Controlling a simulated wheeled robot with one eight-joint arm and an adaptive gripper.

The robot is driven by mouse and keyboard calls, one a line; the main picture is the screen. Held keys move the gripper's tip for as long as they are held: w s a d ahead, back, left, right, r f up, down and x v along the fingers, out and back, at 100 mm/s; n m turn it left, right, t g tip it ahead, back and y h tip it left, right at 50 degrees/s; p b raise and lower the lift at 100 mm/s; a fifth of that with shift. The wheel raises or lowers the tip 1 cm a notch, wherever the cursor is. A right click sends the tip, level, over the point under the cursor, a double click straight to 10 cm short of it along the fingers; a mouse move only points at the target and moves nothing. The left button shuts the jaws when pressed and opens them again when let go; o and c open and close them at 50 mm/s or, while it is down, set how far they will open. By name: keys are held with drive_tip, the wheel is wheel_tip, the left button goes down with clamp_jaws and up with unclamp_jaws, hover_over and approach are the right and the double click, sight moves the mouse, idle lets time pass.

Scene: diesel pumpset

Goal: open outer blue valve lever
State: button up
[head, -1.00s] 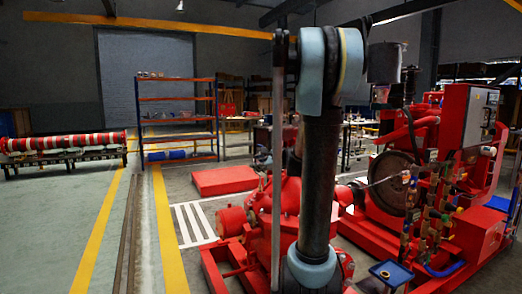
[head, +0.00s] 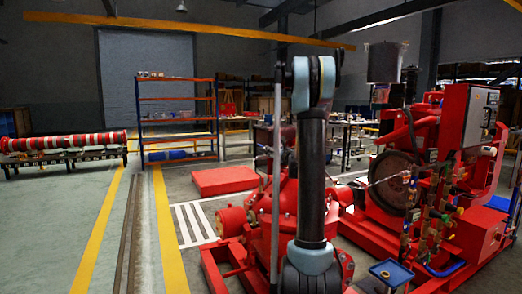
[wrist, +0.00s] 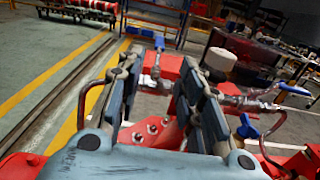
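In the wrist view my gripper (wrist: 163,68) is open. Its two dark fingers stand apart with nothing between them. A blue valve lever (wrist: 159,43) shows upright beyond the gap between the fingers. A second blue lever (wrist: 294,90) sits at the right on a metal pipe fitting. A third blue lever (wrist: 247,127) is lower, to the right of the right finger. I cannot tell for sure which is the outer one. None is touched by the fingers. In the head view my arm stands in the middle, and the gripper is not visible.
A red pumpset (head: 400,190) with pipes and valves stands at the right. A red pump (head: 235,222) stands partly behind my arm. A blue tray-like stand (head: 391,272) is at the lower right.

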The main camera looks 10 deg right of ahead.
sight(262, 146)
drive_tip(key=x, duration=1.3)
drive_tip(key=shift+w, duration=0.1)
clamp_jaws()
drive_tip(key=shift+a, duration=0.1)
